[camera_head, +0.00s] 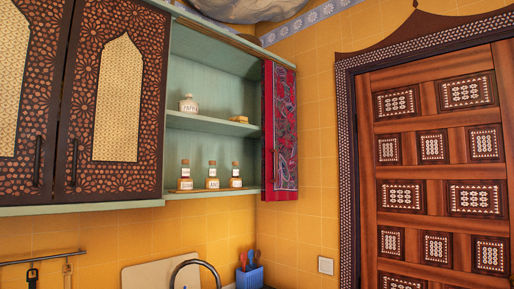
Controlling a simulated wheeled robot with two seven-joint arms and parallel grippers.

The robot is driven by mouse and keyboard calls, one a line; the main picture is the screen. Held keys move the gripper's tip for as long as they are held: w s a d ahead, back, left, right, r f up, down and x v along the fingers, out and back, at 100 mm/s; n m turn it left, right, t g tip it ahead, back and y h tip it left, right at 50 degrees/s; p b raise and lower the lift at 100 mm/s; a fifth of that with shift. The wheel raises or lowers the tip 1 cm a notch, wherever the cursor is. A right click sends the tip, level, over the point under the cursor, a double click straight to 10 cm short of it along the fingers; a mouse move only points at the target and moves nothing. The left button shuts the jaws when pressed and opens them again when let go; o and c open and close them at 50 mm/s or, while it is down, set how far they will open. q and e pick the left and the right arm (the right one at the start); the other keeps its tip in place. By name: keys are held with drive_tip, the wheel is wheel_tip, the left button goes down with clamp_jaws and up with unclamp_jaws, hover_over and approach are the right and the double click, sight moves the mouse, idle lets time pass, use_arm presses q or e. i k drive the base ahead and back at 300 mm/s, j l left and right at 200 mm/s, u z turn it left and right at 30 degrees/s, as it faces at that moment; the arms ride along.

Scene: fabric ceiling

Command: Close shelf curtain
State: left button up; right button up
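Neither of my grippers is in view.
Small bottles (212,176) stand on the lower board, and a jar (188,103) stands on the upper one. Dark carved cabinet doors (60,150) are at the left. A carved wooden door (440,170) is at the right. Below are a faucet (196,270) and a blue utensil holder (249,278).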

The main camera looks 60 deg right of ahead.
sight(281, 137)
drive_tip(key=z, duration=2.15)
drive_tip(key=i+l+u, duration=0.3)
drive_tip(key=i+l, duration=0.35)
drive_tip(key=i, duration=0.1)
